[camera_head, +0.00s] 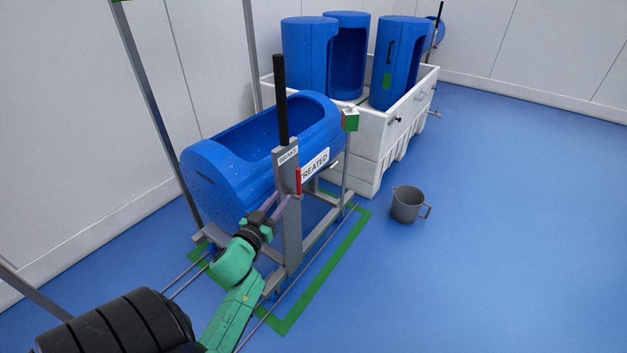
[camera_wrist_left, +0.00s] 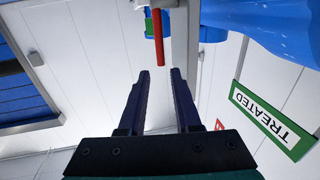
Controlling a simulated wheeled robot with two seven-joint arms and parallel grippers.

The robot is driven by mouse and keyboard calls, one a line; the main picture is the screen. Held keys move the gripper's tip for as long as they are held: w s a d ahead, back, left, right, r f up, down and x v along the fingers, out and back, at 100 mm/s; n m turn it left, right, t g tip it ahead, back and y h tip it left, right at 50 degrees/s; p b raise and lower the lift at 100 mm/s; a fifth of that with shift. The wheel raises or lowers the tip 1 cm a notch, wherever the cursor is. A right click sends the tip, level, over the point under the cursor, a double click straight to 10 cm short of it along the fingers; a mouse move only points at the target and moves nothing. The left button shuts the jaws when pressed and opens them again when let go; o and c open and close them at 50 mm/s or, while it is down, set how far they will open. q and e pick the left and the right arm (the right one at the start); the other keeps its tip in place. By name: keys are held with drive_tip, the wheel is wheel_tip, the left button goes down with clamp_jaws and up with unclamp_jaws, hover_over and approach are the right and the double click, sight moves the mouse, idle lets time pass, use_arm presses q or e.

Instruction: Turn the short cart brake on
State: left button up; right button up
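The short cart (camera_head: 292,235) is a grey frame that carries a blue tub (camera_head: 215,175) lying on its side. A post at its near side bears a small BRAKE label (camera_head: 288,156), a tall black bar (camera_head: 281,100) and a short upright red lever (camera_head: 299,181). In the left wrist view the red lever (camera_wrist_left: 158,38) stands just beyond my fingertips, roughly in line with the gap. My left gripper (camera_head: 277,206) is open and empty beside the post, a little below the lever; its parted fingers (camera_wrist_left: 160,80) show in the wrist view. My right gripper is out of view.
A white carrier (camera_head: 375,132) with several blue tubs stands behind. A grey bucket (camera_head: 407,205) sits right on the floor.

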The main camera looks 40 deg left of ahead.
sight(297, 178)
use_arm(q)
drive_tip(key=b+x, duration=0.1)
drive_tip(key=x, duration=1)
drive_tip(key=shift+w+a+f+b, duration=0.1)
drive_tip(key=shift+w+f+b, duration=0.05)
drive_tip(key=shift+w+b, duration=0.2)
drive_tip(key=shift+w, duration=0.1)
clamp_jaws()
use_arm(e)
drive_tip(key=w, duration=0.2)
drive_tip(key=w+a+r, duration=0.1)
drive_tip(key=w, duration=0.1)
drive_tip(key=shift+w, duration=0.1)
